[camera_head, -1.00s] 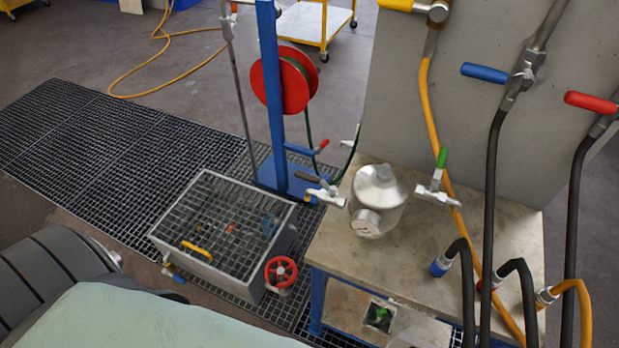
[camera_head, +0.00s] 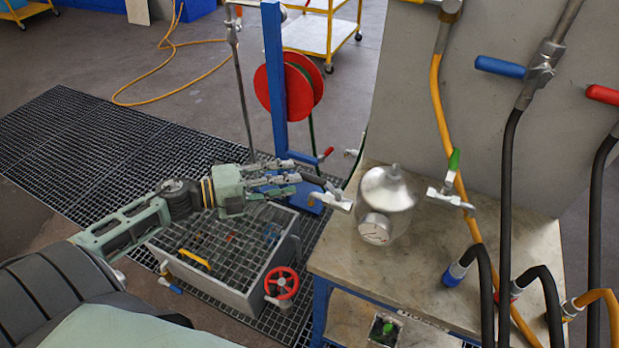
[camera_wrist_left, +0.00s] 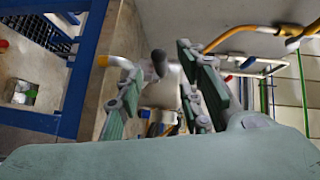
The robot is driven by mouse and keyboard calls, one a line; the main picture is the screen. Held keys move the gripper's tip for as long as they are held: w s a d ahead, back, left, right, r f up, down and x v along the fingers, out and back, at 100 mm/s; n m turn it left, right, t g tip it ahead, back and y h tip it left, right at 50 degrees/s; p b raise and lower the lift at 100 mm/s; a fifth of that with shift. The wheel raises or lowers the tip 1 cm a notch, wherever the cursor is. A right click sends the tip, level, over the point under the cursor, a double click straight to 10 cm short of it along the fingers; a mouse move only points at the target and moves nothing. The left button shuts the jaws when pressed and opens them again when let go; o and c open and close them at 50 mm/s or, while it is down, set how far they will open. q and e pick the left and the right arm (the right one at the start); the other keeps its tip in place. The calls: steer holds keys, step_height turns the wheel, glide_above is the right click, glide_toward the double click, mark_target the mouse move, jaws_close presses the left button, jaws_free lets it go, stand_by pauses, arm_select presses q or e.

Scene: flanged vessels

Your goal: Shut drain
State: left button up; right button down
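A steel vessel (camera_head: 388,203) with a round gauge stands on the stone-topped bench. On its left side is a white valve (camera_head: 333,201) with a black lever (camera_head: 314,183). On its right is a valve with a green lever (camera_head: 453,162). My left gripper (camera_head: 293,178) is open, its fingers pointing right at the black lever. In the left wrist view the black lever end (camera_wrist_left: 158,62) shows between the spread fingers (camera_wrist_left: 160,95), with no clear contact. No valve is labelled as the drain in these frames. My right gripper is not in view.
A grated metal basin (camera_head: 225,250) with a red handwheel (camera_head: 281,283) lies below my left arm. A blue post (camera_head: 274,85) with a red hose reel (camera_head: 290,90) stands behind the gripper. Several hoses hang at the right.

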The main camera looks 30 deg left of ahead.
mark_target(310, 179)
arm_select(q)
steer(key=p+x, duration=0.1)
steer(key=x, duration=0.5)
steer(key=shift+w+d, duration=0.1)
steer(key=shift+w, duration=0.1)
jaws_close()
steer(key=shift+f, duration=0.1)
stand_by(0.4)
